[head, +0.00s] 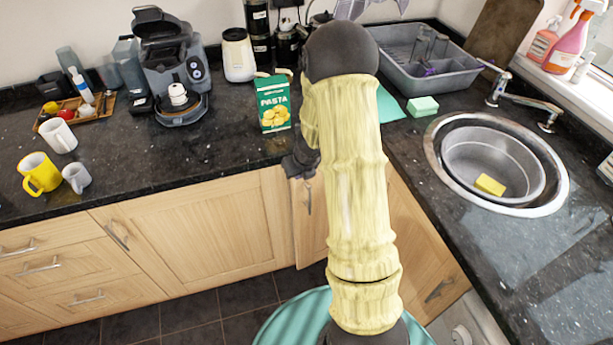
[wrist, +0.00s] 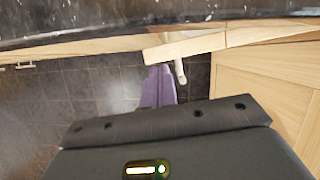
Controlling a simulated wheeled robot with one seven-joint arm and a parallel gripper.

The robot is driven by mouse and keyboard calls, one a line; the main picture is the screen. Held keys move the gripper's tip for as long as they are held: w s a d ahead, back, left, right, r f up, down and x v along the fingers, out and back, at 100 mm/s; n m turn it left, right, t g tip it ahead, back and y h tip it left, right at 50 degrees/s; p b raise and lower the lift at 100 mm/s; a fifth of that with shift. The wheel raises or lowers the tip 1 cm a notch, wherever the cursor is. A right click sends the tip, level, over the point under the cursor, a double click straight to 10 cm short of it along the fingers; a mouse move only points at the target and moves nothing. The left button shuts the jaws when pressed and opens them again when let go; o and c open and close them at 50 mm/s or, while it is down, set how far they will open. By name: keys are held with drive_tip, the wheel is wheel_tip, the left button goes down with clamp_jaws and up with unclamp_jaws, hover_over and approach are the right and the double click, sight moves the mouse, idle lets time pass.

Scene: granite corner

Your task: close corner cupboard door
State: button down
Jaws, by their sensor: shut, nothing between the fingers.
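The corner cupboard has pale wood doors under the dark counter. A narrow door panel (head: 311,232) with a metal handle shows left of my arm, and another wood panel (head: 420,245) shows to its right. My arm hides much of the corner between them. In the wrist view, a pale wood top edge (wrist: 185,46) juts at an angle below the counter; how far it stands open is hard to tell. My gripper (head: 300,165) is shut and empty, at the counter's front edge by the narrow panel.
The granite counter (head: 230,150) overhangs the doors. A green pasta box (head: 274,104) stands on it close behind my gripper. A round sink (head: 495,160) lies to the right. A purple object (wrist: 157,88) shows against the dark tiled floor. Floor left of the arm is clear.

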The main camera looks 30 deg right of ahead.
drive_tip(key=shift+w+m+p, duration=0.3)
drive_tip(key=shift+w, duration=0.4)
drive_tip(key=shift+r, duration=0.1)
drive_tip(key=p+v, duration=0.6)
drive_tip(key=v, duration=0.4)
drive_tip(key=shift+a+p, duration=0.3)
